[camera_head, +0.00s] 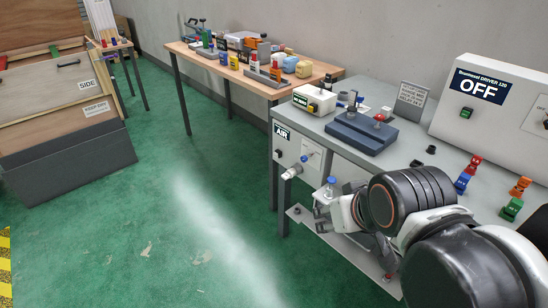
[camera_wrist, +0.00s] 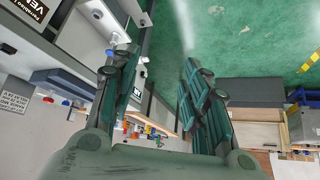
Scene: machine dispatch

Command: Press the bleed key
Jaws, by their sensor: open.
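No part is clearly labelled as the bleed key in either view. The white AIR panel (camera_head: 300,155) is on the front of the grey bench, with a small dark fitting and a pale round port. A small blue-topped part (camera_head: 331,180) shows just below and right of it, close to my gripper. A blue part (camera_wrist: 110,54) also shows in the wrist view beside the left finger. My gripper (camera_wrist: 158,68) is open and empty, its two green-grey fingers well apart. In the head view its fingers are small and partly hidden by my arm.
A wooden table (camera_head: 250,75) with several small items stands behind. Green floor (camera_head: 160,190) lies open at left.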

